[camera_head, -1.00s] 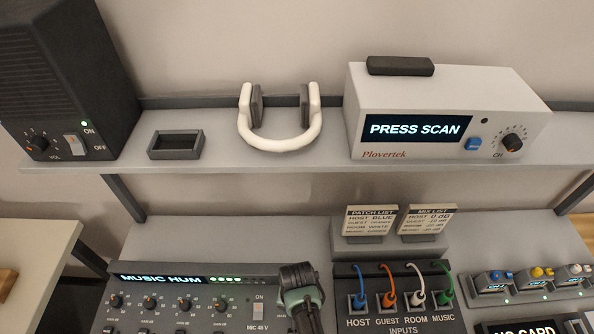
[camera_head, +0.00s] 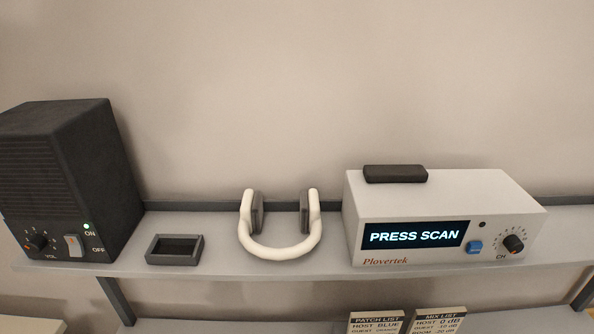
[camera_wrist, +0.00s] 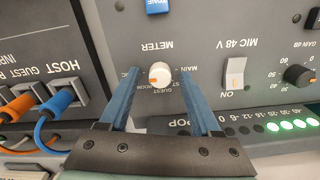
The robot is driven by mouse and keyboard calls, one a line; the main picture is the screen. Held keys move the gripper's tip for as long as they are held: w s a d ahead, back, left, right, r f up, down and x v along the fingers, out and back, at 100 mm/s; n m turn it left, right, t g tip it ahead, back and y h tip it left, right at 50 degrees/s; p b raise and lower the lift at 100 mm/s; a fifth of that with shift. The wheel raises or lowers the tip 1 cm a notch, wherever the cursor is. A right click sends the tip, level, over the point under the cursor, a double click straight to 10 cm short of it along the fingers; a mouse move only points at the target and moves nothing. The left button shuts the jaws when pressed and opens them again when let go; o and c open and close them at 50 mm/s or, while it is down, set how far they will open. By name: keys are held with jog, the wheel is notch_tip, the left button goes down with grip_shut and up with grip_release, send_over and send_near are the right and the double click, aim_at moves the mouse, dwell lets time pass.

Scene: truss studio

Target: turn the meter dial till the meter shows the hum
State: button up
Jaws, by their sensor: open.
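The meter dial (camera_wrist: 161,77) is a small white knob with an orange mark, beside the upside-down word METER in the wrist view. My gripper (camera_wrist: 159,71) is open, its two blue fingers on either side of the dial with a visible gap to each. I cannot tell how deep the fingertips reach. The mixer's meter display (camera_wrist: 179,132) is partly hidden behind my gripper. Its visible end appears to read POP, upside down, with green lights lit beside it. The mixer and my gripper are out of the head view.
The mic switch (camera_wrist: 234,74) and a dark gain knob (camera_wrist: 299,76) are near the dial. Orange and blue cables (camera_wrist: 59,104) plug into the input panel. On the shelf are a speaker (camera_head: 70,180), a small tray (camera_head: 174,259), headphones (camera_head: 281,250) and a scanner box (camera_head: 450,200) showing PRESS SCAN.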

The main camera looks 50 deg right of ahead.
notch_tip(320, 180, up, 13)
jog(key=shift+b, duration=0.35)
dwell(0.7)
